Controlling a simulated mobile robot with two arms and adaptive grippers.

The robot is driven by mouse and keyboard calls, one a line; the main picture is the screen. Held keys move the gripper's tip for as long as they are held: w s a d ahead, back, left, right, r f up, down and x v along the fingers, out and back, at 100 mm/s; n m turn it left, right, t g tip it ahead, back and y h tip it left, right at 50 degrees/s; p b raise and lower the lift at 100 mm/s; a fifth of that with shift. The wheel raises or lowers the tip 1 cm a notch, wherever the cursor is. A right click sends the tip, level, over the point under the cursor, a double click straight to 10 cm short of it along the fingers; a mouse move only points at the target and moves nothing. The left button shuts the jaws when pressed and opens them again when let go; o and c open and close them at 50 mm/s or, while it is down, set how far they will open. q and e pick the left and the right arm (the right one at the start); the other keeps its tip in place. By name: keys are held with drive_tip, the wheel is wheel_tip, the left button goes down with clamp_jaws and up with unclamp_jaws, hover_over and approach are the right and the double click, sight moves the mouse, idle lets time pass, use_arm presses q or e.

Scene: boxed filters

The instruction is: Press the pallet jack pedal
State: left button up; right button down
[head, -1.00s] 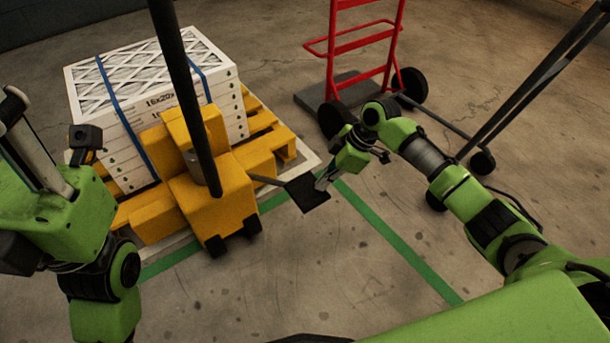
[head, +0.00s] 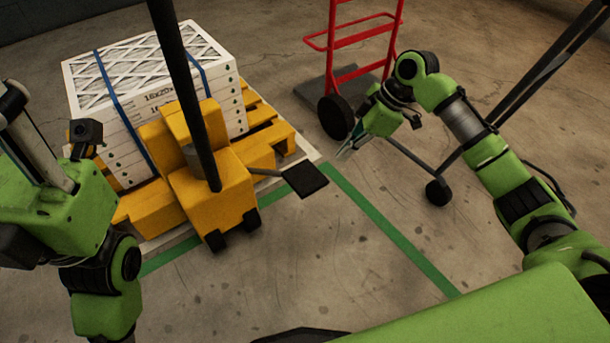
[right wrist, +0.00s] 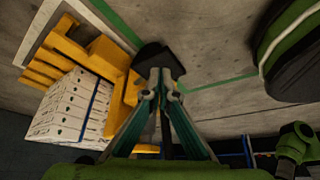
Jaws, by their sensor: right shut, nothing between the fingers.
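The yellow pallet jack (head: 211,208) stands in front of the loaded pallet, its black handle pole (head: 185,90) rising toward the top of the head view. Its black pedal (head: 306,179) sticks out to the right on a thin arm. My right gripper (head: 342,156) is shut and empty, up and to the right of the pedal, apart from it in the head view. In the right wrist view the closed fingertips (right wrist: 159,72) overlap the dark pedal (right wrist: 153,55); I cannot tell the gap there. My left arm is at the left edge, its fingers not clearly seen.
Strapped white filter boxes (head: 150,95) sit on a yellow pallet (head: 268,142). A red hand truck (head: 362,45) stands behind my right gripper. A wheeled dark frame (head: 438,192) is at the right. Green floor tape (head: 395,235) crosses the clear concrete in front.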

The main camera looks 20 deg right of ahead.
drive_tip(key=shift+s+d+r, duration=0.1)
drive_tip(key=shift+d+r, duration=0.05)
drive_tip(key=shift+r, duration=0.25)
